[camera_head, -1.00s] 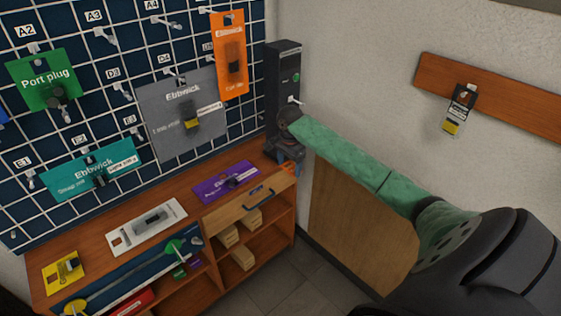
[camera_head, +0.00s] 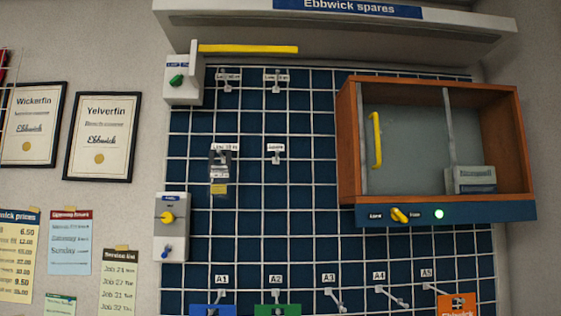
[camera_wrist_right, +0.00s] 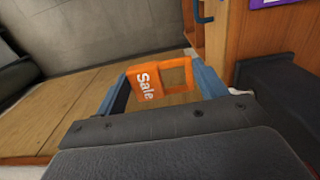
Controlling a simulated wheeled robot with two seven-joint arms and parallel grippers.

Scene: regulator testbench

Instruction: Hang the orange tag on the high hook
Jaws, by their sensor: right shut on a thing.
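In the right wrist view, the orange tag (camera_wrist_right: 147,86) reads "Sale" in white and has a square opening at one end. My right gripper (camera_wrist_right: 162,78) is shut on it, with a blue finger at each side. In the head view, the dark blue grid wall has an upper row with a left hook (camera_head: 227,85) and a right hook (camera_head: 276,86). Below are a hook holding a small packet (camera_head: 219,180) and an empty hook (camera_head: 276,154). Their small labels are too blurred to read surely. Neither gripper shows in the head view.
A glass-fronted wooden cabinet (camera_head: 410,140) juts out at right. A shelf marked "Ebbwick spares" (camera_head: 340,25) overhangs the grid. A white box with a yellow bar (camera_head: 248,49) sits at upper left, a switch box (camera_head: 171,228) below. Lower hooks A1 to A5 line the bottom.

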